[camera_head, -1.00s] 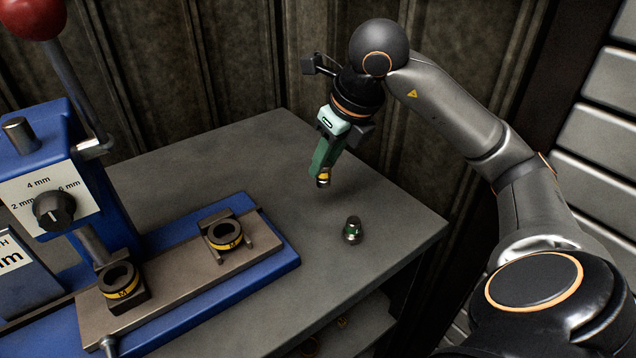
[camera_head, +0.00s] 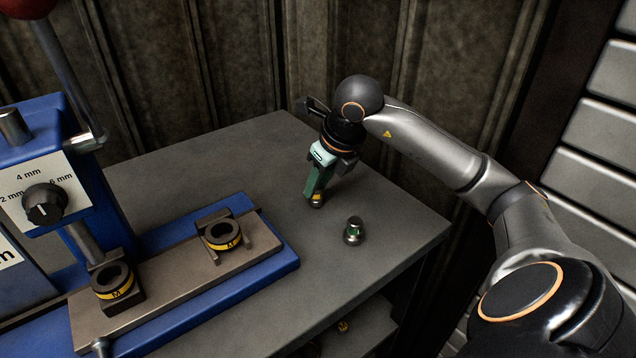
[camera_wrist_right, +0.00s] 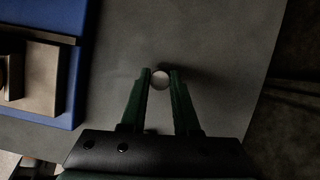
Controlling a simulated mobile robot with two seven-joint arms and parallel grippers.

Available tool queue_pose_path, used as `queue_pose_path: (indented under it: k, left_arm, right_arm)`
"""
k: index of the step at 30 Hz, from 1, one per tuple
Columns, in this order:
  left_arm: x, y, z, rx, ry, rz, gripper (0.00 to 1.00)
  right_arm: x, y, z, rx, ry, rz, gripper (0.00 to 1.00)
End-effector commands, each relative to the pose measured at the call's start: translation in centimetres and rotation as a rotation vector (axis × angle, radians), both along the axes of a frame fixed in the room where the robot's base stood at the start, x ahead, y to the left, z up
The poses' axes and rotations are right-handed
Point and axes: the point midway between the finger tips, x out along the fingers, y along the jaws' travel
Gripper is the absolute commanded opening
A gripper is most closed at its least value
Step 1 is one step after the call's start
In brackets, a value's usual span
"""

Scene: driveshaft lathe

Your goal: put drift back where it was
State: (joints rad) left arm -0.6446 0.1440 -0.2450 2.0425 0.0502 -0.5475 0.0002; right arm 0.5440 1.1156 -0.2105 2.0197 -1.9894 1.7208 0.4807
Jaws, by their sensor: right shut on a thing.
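My right gripper (camera_head: 317,193) points down at the grey table, behind the blue press base. In the right wrist view the drift's pale round end (camera_wrist_right: 160,80) shows between the two green fingers. A second small piece, green and metal (camera_head: 353,231), stands upright on the table to the right. My left gripper is not in view.
The blue press (camera_head: 60,160) with its dial stands at the left. Its brown plate (camera_head: 180,265) holds two dark rings with yellow bands, one (camera_head: 222,235) in a holder and one (camera_head: 113,281) under the ram. The table top (camera_head: 400,215) is clear at the back and right.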

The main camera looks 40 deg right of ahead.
Motion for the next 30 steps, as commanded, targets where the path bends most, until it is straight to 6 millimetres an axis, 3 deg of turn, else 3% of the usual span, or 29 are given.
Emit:
queue_pose_path:
  k: [4, 5, 12, 23, 30]
  left_arm:
    - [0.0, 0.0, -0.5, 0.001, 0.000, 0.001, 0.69]
    - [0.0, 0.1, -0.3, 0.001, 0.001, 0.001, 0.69]
    - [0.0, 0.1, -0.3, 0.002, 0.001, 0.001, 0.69]
    - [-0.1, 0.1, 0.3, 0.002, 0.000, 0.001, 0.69]
    - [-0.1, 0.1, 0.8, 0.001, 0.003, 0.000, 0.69]
  right_arm:
    - [0.0, 0.0, -0.5, -0.001, -0.001, 0.000, 0.00]
    - [0.0, 0.0, -0.3, -0.001, 0.000, 0.000, 0.33]
    - [0.0, 0.0, -0.3, 0.000, 0.000, 0.000, 0.59]
    - [0.0, 0.0, 0.4, 0.000, -0.001, 0.000, 0.59]
    - [-1.8, -0.1, 4.8, -0.003, -0.006, 0.000, 0.59]
